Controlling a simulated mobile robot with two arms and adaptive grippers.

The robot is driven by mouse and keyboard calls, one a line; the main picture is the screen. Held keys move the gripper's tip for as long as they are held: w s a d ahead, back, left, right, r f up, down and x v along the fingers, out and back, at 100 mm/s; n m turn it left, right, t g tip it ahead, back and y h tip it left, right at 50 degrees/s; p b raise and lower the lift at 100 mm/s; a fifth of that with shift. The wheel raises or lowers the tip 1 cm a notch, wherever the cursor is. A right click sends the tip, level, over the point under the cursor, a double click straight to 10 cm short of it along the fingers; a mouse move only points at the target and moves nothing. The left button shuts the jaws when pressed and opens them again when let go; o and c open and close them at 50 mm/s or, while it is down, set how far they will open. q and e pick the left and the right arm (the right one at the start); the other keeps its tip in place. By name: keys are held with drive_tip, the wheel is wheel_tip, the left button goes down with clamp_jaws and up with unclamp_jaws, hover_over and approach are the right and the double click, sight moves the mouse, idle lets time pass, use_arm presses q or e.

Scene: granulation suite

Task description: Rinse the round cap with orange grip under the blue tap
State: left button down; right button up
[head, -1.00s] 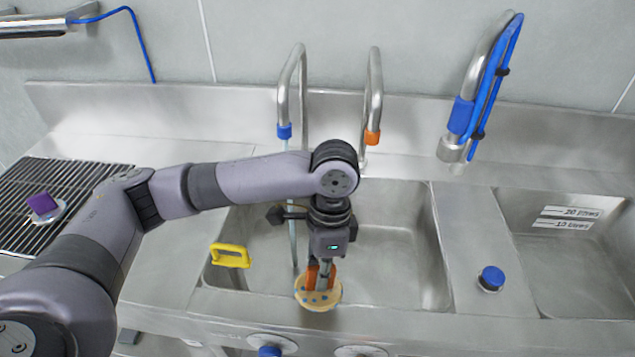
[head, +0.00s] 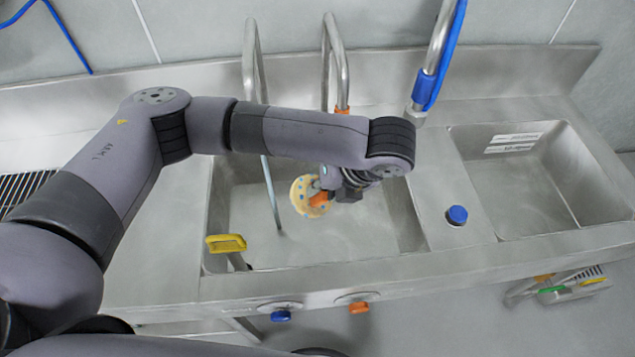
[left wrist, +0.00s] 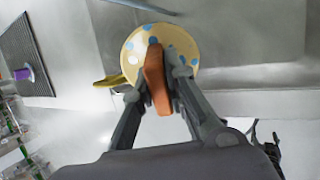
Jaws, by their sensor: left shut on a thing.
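The round cap (head: 302,197) is pale yellow with blue spots and has an orange grip (head: 319,199). My left gripper (head: 325,190) is shut on the orange grip and holds the cap tilted over the left sink basin. The left wrist view shows the cap's spotted face (left wrist: 184,45) beyond the orange grip (left wrist: 156,80) between my fingers (left wrist: 158,72). The blue tap (head: 251,70) stands behind; its outlet is hidden by my arm. A thin stream (head: 270,195) falls into the basin, left of the cap and apart from it. My right gripper is not in view.
An orange-collared tap (head: 327,65) stands right of the blue one. A yellow-handled object (head: 226,243) is at the basin's front left. A blue knob (head: 281,316) and an orange knob (head: 358,308) are on the sink front. A second basin (head: 530,190) is empty.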

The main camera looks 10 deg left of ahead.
use_arm(q)
drive_tip(key=shift+w+a+f+b, duration=0.3)
drive_tip(key=shift+a+f+b, duration=0.05)
drive_tip(key=shift+a+b, duration=0.25)
drive_tip(key=w+a+f+b, duration=0.2)
drive_tip(key=w+a, duration=0.3)
drive_tip(key=a, duration=0.6)
drive_tip(key=shift+b, duration=0.8)
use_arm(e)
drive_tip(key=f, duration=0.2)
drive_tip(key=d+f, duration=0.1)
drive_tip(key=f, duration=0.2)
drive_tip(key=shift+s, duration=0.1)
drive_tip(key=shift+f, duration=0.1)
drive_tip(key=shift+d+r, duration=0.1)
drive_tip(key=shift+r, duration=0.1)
use_arm(q)
drive_tip(key=shift+w+d+p, duration=0.25)
drive_tip(key=shift+w+p, duration=0.2)
drive_tip(key=shift+w, duration=0.05)
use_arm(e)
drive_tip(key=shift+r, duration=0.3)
